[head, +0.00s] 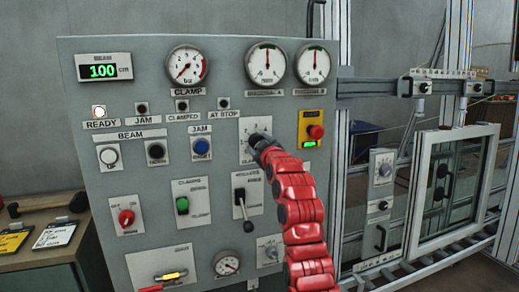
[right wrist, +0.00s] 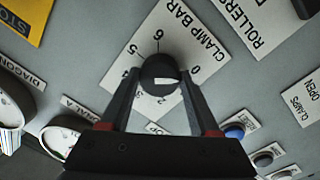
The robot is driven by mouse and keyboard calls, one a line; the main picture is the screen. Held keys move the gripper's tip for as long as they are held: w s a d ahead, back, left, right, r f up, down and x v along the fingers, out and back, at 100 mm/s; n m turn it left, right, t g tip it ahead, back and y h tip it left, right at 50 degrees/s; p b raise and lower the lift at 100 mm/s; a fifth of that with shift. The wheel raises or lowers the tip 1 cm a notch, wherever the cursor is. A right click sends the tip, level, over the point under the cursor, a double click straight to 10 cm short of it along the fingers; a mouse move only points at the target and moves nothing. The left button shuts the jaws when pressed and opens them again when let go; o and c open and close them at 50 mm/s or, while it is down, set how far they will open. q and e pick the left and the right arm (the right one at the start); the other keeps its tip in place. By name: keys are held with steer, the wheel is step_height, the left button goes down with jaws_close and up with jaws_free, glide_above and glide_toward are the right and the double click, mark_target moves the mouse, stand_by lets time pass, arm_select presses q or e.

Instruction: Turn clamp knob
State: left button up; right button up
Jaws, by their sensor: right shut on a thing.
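The clamp knob (right wrist: 160,68) is a round black knob with a white mark, on a white dial plate (right wrist: 143,50) lettered CLAMP BAR with numbers from 0 to 6. The right wrist view shows it upside down. My right gripper (right wrist: 158,88) is shut on the knob, with one dark finger on each side. In the head view my red right arm reaches up to the panel and my right gripper (head: 258,140) covers most of the knob. The plate (head: 250,127) shows partly behind it. My left gripper is not in view.
The grey control panel (head: 150,235) carries gauges, buttons and switches around the knob. A red stop button (head: 315,131) on a yellow plate is to the right. A black lever (head: 244,210) is just below. The clamp gauge (head: 186,66) is at the upper left.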

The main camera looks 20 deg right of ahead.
steer(key=shift+n, duration=0.4)
steer(key=o, duration=1.4)
steer(key=shift+c, duration=0.2)
steer(key=s, duration=1.7)
steer(key=shift+s+a+b, duration=0.2)
steer(key=shift+a+b, duration=0.05)
steer(key=shift+b, duration=0.2)
steer(key=shift+w, duration=0.1)
